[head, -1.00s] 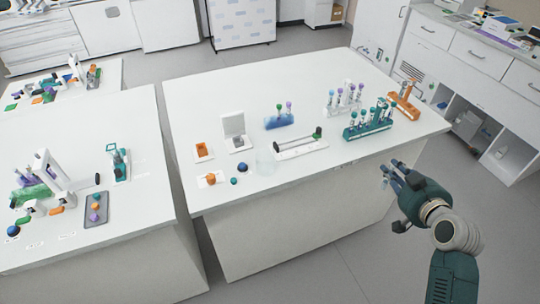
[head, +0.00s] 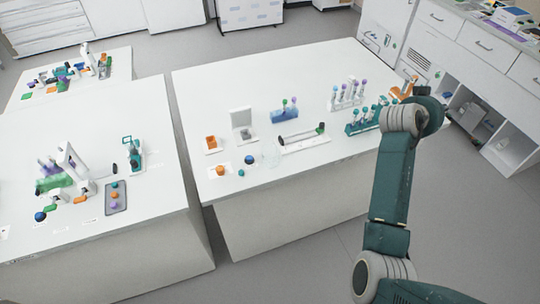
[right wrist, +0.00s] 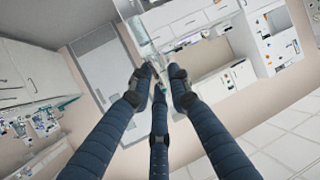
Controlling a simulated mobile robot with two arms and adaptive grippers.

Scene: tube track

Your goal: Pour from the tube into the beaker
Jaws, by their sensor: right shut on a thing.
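A clear glass beaker (head: 272,156) stands on the middle bench, near its front edge and left of the white holder with a dark rod. In the right wrist view the dark blue fingers of my right gripper (right wrist: 160,80) close together on a small, pale, partly see-through thing that looks like a tube. The fingers hide most of it, so I cannot tell its tilt or contents. The beaker does not show clearly in the wrist view. My left gripper is not in view.
A teal tube rack (head: 368,122), a white tube rack (head: 347,95) and a blue rack (head: 285,115) hold tubes on the bench (head: 240,90). An orange rack (head: 403,92) is partly behind my arm. Small orange and blue pieces lie left of the beaker.

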